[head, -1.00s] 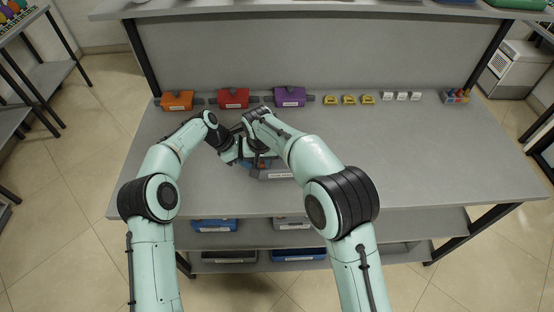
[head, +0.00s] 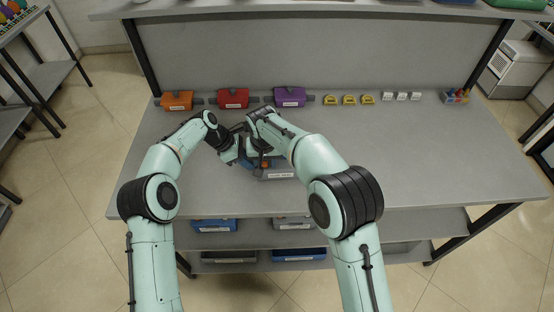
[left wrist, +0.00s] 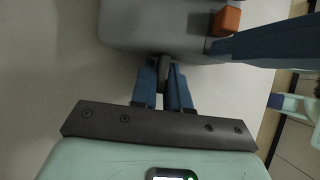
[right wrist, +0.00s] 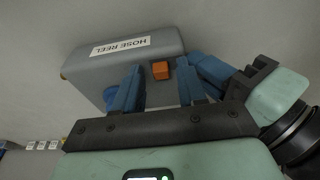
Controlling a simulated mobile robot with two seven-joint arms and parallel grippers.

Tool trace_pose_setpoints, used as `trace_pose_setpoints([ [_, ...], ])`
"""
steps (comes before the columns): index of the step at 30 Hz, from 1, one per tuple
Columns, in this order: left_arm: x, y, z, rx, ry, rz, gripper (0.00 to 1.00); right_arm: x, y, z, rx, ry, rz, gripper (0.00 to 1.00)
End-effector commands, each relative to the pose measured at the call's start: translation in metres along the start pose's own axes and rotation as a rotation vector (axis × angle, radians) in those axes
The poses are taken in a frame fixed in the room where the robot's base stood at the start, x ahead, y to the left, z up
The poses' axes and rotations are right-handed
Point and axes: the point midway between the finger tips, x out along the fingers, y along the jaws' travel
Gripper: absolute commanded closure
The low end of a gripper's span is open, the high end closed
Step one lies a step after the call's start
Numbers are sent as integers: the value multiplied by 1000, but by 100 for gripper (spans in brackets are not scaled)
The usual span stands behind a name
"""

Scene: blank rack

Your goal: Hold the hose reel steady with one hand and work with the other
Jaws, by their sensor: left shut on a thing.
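The hose reel (head: 276,174) is a grey box on the bench, partly hidden by my right arm in the head view. Its "HOSE REEL" label faces up in the right wrist view (right wrist: 125,62). A small orange block (right wrist: 160,70) shows on its side, also visible in the left wrist view (left wrist: 228,21). My left gripper (left wrist: 163,92) is shut on a dark tab (left wrist: 165,70) at the reel's edge. My right gripper (right wrist: 158,84) is open beside the reel, its blue fingers apart with the orange block beyond the gap. I cannot tell whether they touch it.
Orange (head: 177,101), red (head: 233,98) and purple (head: 290,97) boxes stand along the bench's back. Yellow items (head: 349,100), small white blocks (head: 401,96) and a small bin (head: 455,97) continue that row. Blue trays (head: 298,254) sit on shelves below.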

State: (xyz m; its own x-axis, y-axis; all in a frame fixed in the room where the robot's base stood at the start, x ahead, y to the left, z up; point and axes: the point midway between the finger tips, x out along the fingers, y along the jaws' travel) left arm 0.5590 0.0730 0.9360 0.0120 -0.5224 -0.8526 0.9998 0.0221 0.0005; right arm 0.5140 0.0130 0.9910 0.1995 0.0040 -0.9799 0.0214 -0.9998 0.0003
Motion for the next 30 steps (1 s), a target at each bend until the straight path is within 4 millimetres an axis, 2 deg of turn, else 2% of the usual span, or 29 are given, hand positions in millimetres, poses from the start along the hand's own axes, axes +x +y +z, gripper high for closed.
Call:
trace_pose_setpoints([
  [5,0,0,0,1,1,0,100,-3,0,-1,0,1,-1,60],
  [30,0,0,0,1,0,-1,100,-66,-1,-13,-1,1,-1,60],
])
